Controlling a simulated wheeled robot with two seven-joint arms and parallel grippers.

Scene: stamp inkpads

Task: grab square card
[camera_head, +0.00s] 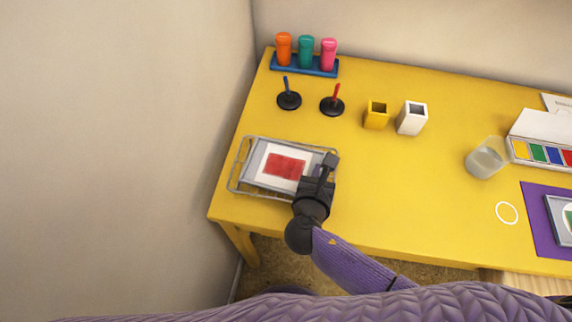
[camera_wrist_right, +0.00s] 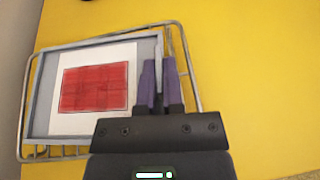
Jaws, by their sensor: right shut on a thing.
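The square card is a grey-edged panel with a white sheet and a red block on it (camera_head: 284,166). It lies in a wire rack at the left front of the table, and it also shows in the right wrist view (camera_wrist_right: 95,88). My right gripper (camera_head: 323,172) is at the card's right side. In the right wrist view its purple fingers (camera_wrist_right: 160,82) are shut on the card's grey right edge. The gripper and hand hide part of that side in the head view. My left gripper is not in view.
The wire rack (camera_head: 233,177) surrounds the card, near the yellow table's left edge. Behind stand two stampers (camera_head: 289,100), a blue holder with three bottles (camera_head: 305,67), and yellow (camera_head: 376,115) and white (camera_head: 412,118) cups. A glass (camera_head: 487,158) and paint box stand right. The table's middle is clear.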

